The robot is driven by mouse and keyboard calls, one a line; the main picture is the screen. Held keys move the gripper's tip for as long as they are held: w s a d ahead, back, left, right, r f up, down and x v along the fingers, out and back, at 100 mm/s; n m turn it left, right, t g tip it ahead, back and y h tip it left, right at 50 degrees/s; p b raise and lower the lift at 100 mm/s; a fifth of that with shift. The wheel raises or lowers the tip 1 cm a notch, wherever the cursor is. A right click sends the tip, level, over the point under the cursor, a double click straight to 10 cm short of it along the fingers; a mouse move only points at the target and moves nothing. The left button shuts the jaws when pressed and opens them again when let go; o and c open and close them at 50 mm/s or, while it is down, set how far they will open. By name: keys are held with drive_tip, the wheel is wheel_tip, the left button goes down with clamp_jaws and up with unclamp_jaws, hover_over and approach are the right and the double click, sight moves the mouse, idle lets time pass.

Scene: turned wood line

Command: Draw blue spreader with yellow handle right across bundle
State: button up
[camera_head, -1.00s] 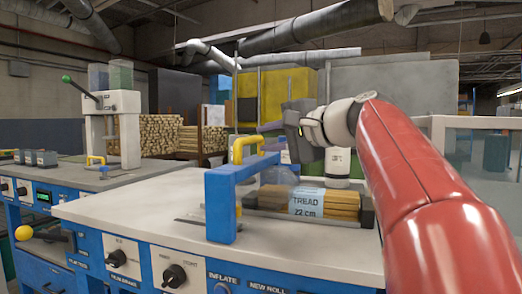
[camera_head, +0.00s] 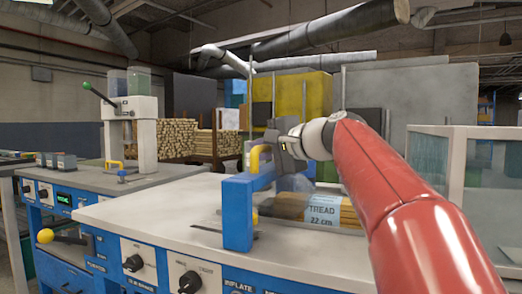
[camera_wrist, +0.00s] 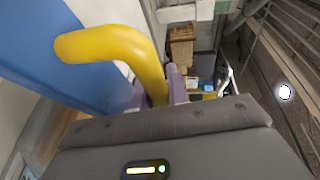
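The blue spreader (camera_head: 238,212) stands upright on the bench top, its arm running toward the back right at the left end of the bundle. Its yellow handle (camera_head: 261,157) rises from the arm. The bundle (camera_head: 290,207) of wooden sticks lies behind it with a label reading "TREAD 22 cm". My gripper (camera_head: 272,150) is at the handle. In the wrist view the yellow handle (camera_wrist: 120,45) runs down between the two fingers, which sit close on either side and appear shut on it. The blue spreader (camera_wrist: 65,50) fills the upper left there. The fingertips are partly hidden.
The bench top (camera_head: 160,215) is clear left of the spreader. Its front panel has knobs (camera_head: 190,282). Another bench with a green-handled press (camera_head: 130,125) stands at left. A glass-sided enclosure (camera_head: 470,180) is at right. Stacked wood (camera_head: 170,139) is behind.

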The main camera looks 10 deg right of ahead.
drive_tip(key=shift+d+f, duration=0.1)
clamp_jaws()
drive_tip(key=s+d+b, duration=0.1)
drive_tip(key=s+d, duration=0.4)
drive_tip(key=d, duration=0.1)
drive_tip(key=shift+d+b, duration=0.4)
drive_tip(key=shift+o, duration=2.2)
unclamp_jaws()
